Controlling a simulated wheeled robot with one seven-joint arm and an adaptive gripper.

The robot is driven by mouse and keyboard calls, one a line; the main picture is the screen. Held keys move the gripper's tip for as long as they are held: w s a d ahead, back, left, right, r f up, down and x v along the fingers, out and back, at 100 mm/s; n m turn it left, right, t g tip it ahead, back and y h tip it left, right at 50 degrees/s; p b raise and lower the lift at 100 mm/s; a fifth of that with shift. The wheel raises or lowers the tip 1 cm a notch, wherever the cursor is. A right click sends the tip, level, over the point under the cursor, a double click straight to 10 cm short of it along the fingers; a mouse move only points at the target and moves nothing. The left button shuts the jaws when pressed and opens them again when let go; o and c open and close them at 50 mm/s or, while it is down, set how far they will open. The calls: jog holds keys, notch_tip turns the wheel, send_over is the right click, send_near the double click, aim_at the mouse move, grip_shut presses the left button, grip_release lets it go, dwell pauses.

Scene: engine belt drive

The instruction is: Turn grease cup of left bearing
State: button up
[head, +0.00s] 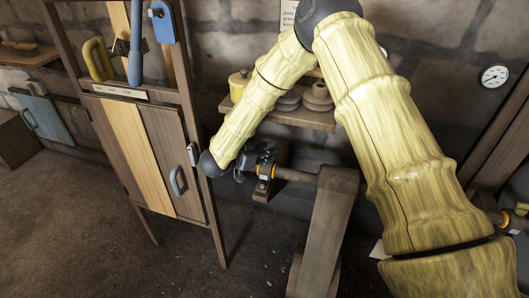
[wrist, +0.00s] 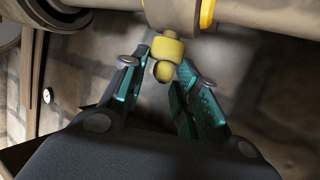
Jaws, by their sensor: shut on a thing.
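The grease cup (wrist: 168,48) is a small yellow, knobbed piece under the shaft housing in the wrist view. My gripper (wrist: 160,72) has its teal-padded fingers on either side of it, shut on it. The left bearing (head: 264,186) is a dark block with a yellow-orange ring on the shaft (head: 294,175) in the head view. My gripper (head: 257,163) is at this bearing, dark and small there, and the cup is hidden in that view.
A wooden cabinet (head: 145,150) with a handle stands close to the left of my arm. A shelf (head: 300,117) with pots is behind it. A wooden post (head: 330,225) stands right of the bearing. Floor (head: 90,235) at the lower left is clear.

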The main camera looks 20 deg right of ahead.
jog(key=o, duration=0.6)
jog(key=shift+o, duration=0.2)
jog(key=v, duration=1.1)
jog(key=shift+s+a, duration=0.2)
jog(key=shift+a, duration=0.2)
